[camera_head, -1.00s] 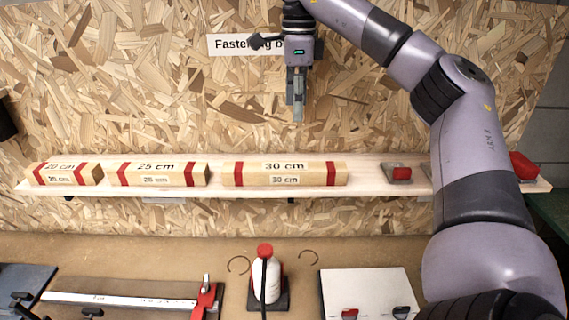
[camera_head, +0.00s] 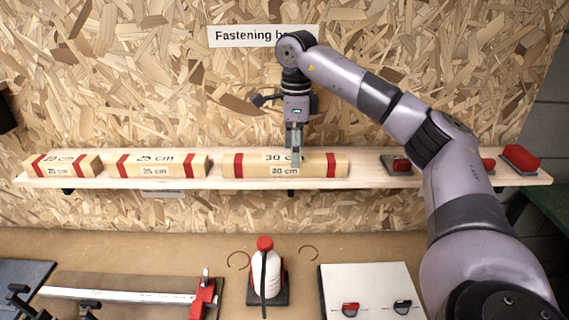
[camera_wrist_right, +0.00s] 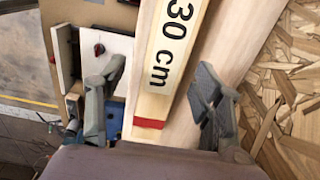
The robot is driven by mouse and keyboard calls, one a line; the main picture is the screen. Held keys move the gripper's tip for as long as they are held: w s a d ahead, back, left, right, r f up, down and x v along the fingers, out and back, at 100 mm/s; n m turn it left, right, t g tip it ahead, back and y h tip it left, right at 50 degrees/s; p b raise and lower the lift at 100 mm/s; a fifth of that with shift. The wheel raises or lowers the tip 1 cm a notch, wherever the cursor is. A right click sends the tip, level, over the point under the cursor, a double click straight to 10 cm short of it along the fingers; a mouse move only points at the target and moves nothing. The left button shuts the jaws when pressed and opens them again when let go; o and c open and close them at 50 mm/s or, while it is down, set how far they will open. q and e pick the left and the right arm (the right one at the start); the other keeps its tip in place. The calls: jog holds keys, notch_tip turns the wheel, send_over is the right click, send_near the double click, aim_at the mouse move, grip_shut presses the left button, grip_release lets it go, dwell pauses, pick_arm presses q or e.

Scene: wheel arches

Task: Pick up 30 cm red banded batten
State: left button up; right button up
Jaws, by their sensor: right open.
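The 30 cm red banded batten (camera_head: 325,165) lies on the wall shelf, a pale wooden bar with a red band near each end and "30 cm" labels. My left gripper is out of view.
The 25 cm batten (camera_head: 161,165) and a shorter batten (camera_head: 62,166) lie left on the shelf (camera_head: 365,178). Red-topped blocks (camera_head: 521,158) stand at its right. Below are a white bottle with red cap (camera_head: 266,270), a white board (camera_head: 368,285) and a red-ended ruler (camera_head: 130,294).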

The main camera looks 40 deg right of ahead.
jog(key=f, duration=0.1)
jog(key=f+p, duration=0.1)
jog(key=f, duration=0.1)
jog(key=shift+w+d+f, duration=0.2)
jog(key=shift+a, duration=0.15)
jog(key=shift+c, duration=0.7)
grip_shut()
